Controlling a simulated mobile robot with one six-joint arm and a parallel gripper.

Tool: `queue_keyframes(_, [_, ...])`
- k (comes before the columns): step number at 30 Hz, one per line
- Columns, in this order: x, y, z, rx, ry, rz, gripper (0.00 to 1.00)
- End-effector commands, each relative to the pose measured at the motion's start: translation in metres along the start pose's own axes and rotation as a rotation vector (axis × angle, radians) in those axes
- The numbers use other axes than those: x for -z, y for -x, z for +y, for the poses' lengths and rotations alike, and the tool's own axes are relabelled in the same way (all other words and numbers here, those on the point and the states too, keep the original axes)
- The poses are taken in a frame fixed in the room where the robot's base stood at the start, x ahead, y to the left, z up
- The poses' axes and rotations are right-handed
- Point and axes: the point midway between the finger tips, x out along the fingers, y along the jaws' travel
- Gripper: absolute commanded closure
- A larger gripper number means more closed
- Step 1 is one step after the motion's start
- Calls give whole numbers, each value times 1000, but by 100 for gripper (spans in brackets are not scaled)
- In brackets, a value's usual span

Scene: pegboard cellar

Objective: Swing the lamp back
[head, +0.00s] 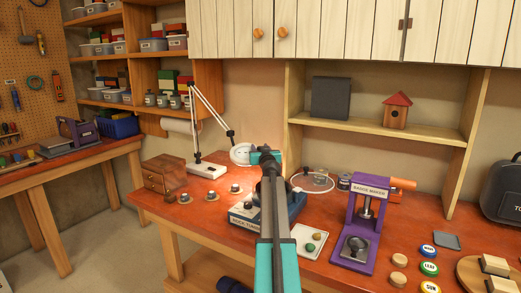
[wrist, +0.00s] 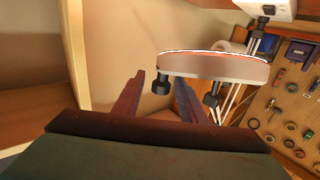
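The lamp (head: 213,110) stands on the back of the red bench, its white base (head: 207,169) beside the wall. Its jointed white arm rises and bends down to a round, ring-shaped head (head: 240,153). In the wrist view the lamp head (wrist: 222,68) is close, seen edge-on, with dark knobs on its rim. My gripper (wrist: 160,88) is open, its two fingers apart. One dark knob (wrist: 161,84) shows between the fingers; I cannot tell whether they touch it. In the head view my arm hides the fingers.
A blue rock tumbler (head: 248,219) and a white tray (head: 309,242) lie below my arm. A purple badge maker (head: 359,225) stands to the right. A shelf (head: 380,131) holds a birdhouse (head: 396,110). A wooden drawer box (head: 164,174) stands left of the lamp base.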

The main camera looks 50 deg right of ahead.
Motion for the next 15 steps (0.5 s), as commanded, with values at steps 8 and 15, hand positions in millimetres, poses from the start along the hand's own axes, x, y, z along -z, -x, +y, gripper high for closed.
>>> queue_keyframes(8, [-1,15,0,-1,0,1,62])
queue_keyframes(15, [-2,38,-1,0,0,-1,62])
